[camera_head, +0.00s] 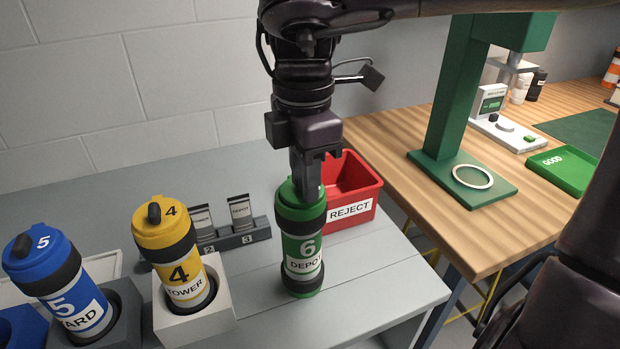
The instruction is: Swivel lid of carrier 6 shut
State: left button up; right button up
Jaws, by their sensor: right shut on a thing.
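Carrier 6 (303,247) is a green tube with black bands and a white "6 DEPOT" label. It stands upright on the grey table, to the right of the other carriers. Its green lid (287,195) is at the top, partly hidden by my right gripper (308,190). The right gripper points down from above and its jaws are shut on the lid area of carrier 6. The lid's exact swivel angle is hidden by the fingers. My left gripper is not in view.
Yellow carrier 4 (178,265) and blue carrier 5 (62,290) stand in holders at the left. A small rack (240,238) with cards and a red REJECT bin (350,190) are close behind carrier 6. A green press stand (455,120) stands on the wooden bench (395,140). The table's front right is clear.

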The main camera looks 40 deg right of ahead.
jog(key=shift+a+m, duration=0.15)
jog(key=shift+m, duration=0.25)
jog(key=shift+w, duration=0.1)
jog(key=o, duration=1)
jog(key=shift+r, duration=0.1)
notch_tip(320, 180, up, 8)
jog(key=p, duration=0.4)
jog(key=shift+f, duration=0.2)
